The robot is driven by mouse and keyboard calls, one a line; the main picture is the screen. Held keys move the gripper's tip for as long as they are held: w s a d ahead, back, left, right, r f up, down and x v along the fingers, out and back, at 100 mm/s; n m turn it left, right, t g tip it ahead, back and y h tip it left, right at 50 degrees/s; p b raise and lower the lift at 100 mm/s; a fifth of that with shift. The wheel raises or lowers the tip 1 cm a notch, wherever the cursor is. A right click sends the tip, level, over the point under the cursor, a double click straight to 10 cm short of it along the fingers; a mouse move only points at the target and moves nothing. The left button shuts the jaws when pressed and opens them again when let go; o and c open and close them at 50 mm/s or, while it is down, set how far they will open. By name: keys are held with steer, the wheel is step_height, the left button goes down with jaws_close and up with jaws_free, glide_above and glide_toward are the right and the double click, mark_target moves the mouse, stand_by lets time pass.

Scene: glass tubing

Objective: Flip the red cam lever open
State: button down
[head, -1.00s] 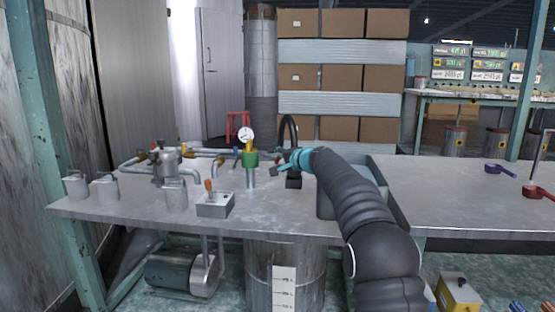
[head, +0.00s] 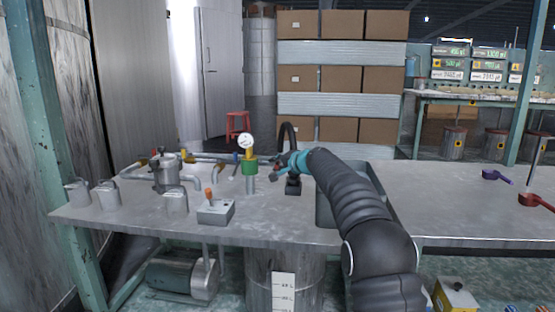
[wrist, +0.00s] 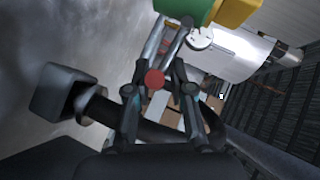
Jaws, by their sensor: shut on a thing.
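A round red piece (wrist: 154,79), which looks like the end of the red cam lever, shows between the fingers of my gripper in the wrist view. The rest of the lever is hidden. My gripper (wrist: 168,38) is shut on it. In the head view my gripper (head: 277,171) is beside the post with the green collar (head: 249,168) and yellow top, just right of it, and too small to show the hold. The green and yellow parts (wrist: 235,12) are close beyond the fingertips in the wrist view.
A round gauge (head: 246,140) tops the post. A black stand (head: 293,185) is just right of my gripper. A grey box (head: 215,212) with an orange toggle and several metal cans stand to the left. A grey bin (head: 330,208) is behind my arm.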

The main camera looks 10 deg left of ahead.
steer(key=shift+p, duration=0.45)
steer(key=c, duration=1)
jaws_free()
steer(key=shift+a, duration=0.15)
steer(key=shift+d+r, duration=0.1)
steer(key=shift+d, duration=0.1)
steer(key=shift+s+d+r, duration=0.15)
steer(key=shift+s, duration=0.05)
steer(key=v, duration=1.1)
steer(key=shift+s+r, duration=0.15)
steer(key=shift+s, duration=0.1)
